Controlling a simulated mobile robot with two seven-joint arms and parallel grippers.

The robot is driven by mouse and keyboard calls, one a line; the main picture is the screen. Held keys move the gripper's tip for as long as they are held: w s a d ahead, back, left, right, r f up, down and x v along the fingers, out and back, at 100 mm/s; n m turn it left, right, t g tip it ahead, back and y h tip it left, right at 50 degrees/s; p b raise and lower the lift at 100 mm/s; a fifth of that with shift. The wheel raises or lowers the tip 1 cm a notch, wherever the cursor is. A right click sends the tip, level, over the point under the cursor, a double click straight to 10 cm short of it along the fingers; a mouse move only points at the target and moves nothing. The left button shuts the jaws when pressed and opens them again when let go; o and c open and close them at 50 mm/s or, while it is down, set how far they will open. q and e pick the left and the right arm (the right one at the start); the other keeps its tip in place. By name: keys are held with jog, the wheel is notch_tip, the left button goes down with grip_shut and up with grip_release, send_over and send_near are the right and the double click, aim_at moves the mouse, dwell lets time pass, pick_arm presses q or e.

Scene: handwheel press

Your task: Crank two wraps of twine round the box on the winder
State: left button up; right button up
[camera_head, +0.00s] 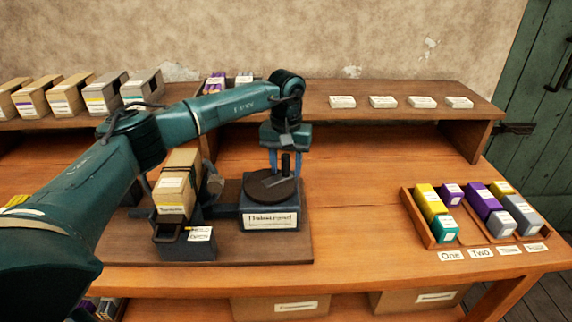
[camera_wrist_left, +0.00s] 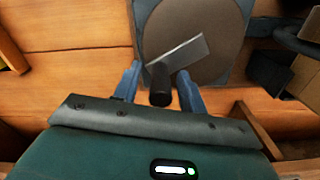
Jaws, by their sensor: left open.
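The winder (camera_head: 271,214) is a dark grey block with a white label and a round brown disc (camera_head: 262,190) on top. A flat crank arm (camera_wrist_left: 185,50) lies across the disc and carries an upright black knob (camera_wrist_left: 160,88). My left gripper (camera_head: 286,170) points down over the disc, its two blue fingers open on either side of the knob; in the wrist view a gap shows on both sides. My right gripper is not in view.
A tray (camera_head: 408,205) of coloured boxes sits at right, with label cards in front. A raised shelf (camera_head: 400,103) along the back bears cards and, at left, several boxes. My left arm crosses above the left bench. The bench middle, right of the winder, is clear.

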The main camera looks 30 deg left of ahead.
pick_arm(q)
notch_tip(320, 180, up, 13)
jog(key=shift+b, duration=0.4)
dwell(0.4)
